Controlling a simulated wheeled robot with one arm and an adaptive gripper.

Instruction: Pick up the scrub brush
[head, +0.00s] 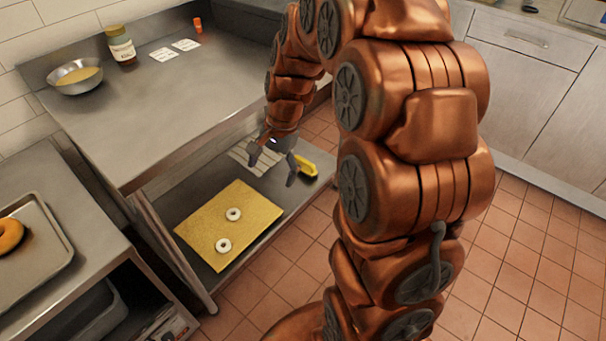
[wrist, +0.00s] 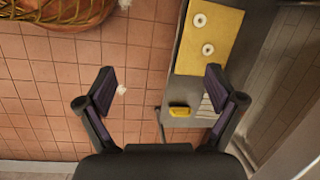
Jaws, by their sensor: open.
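The yellow scrub brush (head: 307,166) lies on the lower steel shelf (head: 318,184) near its right end in the head view. In the wrist view the yellow brush (wrist: 180,111) is low and right of centre, between the lines of the two fingers. My gripper (head: 272,168) is open and empty, pointing down over the lower shelf, just left of the brush in the head view. In the wrist view my gripper (wrist: 160,75) shows both fingers spread wide, with nothing between them.
A yellow board (head: 230,205) with two white rings (head: 233,214) lies on the lower shelf. A striped pale cloth or rack (head: 243,158) lies beside the brush. The steel counter (head: 190,95) overhangs the shelf's back. A bowl (head: 76,76) and jar (head: 121,46) stand on it. Tiled floor is open at right.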

